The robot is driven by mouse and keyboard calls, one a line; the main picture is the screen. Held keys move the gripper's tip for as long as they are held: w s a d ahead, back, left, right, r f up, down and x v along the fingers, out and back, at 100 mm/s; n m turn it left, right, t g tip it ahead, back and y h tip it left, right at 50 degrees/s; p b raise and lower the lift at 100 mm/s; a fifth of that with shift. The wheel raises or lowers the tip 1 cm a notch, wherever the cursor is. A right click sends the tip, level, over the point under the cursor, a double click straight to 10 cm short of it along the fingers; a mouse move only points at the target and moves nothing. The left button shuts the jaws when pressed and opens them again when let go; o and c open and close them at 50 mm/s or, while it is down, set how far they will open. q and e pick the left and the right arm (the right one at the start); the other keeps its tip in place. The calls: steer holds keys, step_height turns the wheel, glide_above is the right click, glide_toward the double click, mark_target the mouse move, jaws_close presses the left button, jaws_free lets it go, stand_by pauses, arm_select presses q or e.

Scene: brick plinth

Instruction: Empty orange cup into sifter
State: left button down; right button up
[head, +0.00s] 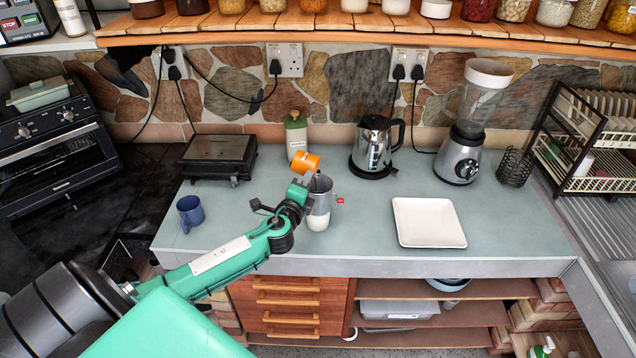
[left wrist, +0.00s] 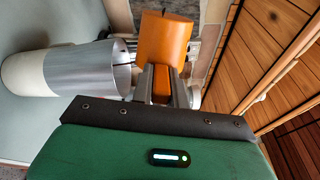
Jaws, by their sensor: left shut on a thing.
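My left gripper (head: 303,182) is shut on the orange cup (head: 305,163) and holds it above the counter, tilted. In the left wrist view the orange cup (left wrist: 163,40) sits between the fingers (left wrist: 163,82), above and to the right of the sifter's rim. The sifter (head: 320,195) is a metal cylinder with a white lower part and a small red tag at its right side. It stands upright on the counter, just right of the gripper. The sifter also shows in the left wrist view (left wrist: 75,70). The cup's contents are hidden. My right gripper is not in view.
A white square plate (head: 428,222) lies right of the sifter. A blue mug (head: 190,212) stands at the left. A green-lidded bottle (head: 296,135), kettle (head: 374,146), blender (head: 470,130) and black grill (head: 218,155) stand along the back. The counter's front middle is clear.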

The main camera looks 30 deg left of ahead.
mark_target(295, 171)
arm_select(q)
steer(key=shift+f+m, duration=0.15)
steer(key=shift+m, duration=0.15)
steer(key=n+b, duration=0.1)
steer(key=a+n+b, duration=0.1)
steer(key=n, duration=0.1)
steer(key=shift+s, duration=0.1)
steer(key=a+n, duration=0.1)
steer(key=n, duration=0.1)
steer(key=a+n+b, duration=0.1)
steer(key=n, duration=0.1)
steer(key=s+a+n+b, duration=0.1)
steer(key=n, duration=0.2)
steer(key=shift+a+r, duration=0.15)
steer(key=shift+r, duration=0.2)
steer(key=shift+a+f+n+b, duration=0.15)
steer(key=shift+f+n+b, duration=0.15)
steer(key=shift+n+b, duration=0.55)
steer(key=s+a+f+n, duration=0.2)
steer(key=a+f+n, duration=0.2)
steer(key=a+n, duration=0.3)
steer(key=shift+a+n+p, duration=0.25)
steer(key=shift+n+p, duration=0.15)
steer(key=shift+n, duration=0.85)
